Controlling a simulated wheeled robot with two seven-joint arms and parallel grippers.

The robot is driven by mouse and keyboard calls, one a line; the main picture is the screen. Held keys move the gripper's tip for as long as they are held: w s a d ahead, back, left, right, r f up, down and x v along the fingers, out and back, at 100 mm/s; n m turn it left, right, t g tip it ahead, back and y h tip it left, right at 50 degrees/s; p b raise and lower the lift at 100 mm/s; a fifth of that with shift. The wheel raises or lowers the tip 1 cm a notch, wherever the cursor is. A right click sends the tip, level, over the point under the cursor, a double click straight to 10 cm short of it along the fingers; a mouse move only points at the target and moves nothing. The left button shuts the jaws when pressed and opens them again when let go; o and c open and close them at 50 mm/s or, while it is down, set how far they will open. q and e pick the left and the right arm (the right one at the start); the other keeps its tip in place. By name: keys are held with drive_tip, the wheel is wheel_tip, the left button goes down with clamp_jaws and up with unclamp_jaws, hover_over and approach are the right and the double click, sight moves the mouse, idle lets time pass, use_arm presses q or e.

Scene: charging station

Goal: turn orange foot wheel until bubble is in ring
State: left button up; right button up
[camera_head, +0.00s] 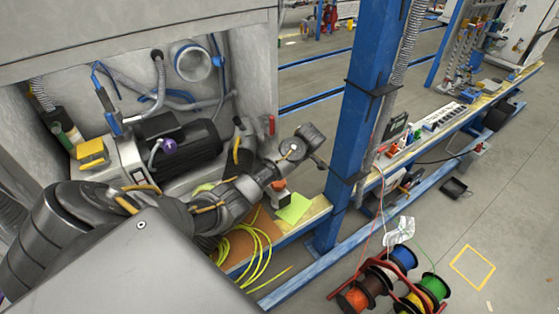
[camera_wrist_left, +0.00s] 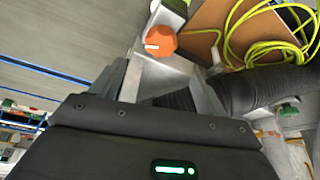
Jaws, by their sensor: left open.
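The orange foot wheel (camera_head: 278,185) sits by a small white block beside the bench edge, below my left arm. In the left wrist view the orange wheel (camera_wrist_left: 160,41), with a pale mark on its face, lies beyond the fingertips. My left gripper (camera_head: 311,147) is above and to the right of the wheel in the head view. In the left wrist view its fingers (camera_wrist_left: 165,75) are apart, with nothing held between them. The wheel looks apart from both fingers. I cannot make out a bubble or ring. My right gripper is not in view.
A yellow-green cable (camera_head: 240,250) lies coiled on a brown board (camera_head: 266,222), next to a green note (camera_head: 294,208). A blue post (camera_head: 362,110) stands just right of my gripper. A dark motor (camera_head: 180,142) is in the bay behind. Cable reels (camera_head: 390,280) stand on the floor.

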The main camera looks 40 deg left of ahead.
sight(279, 186)
use_arm(q)
drive_tip(key=x, duration=1)
drive_tip(key=shift+a+f+b, duration=0.1)
drive_tip(key=shift+f+b, duration=0.2)
drive_tip(key=shift+f, duration=0.05)
drive_tip(key=c, duration=0.9)
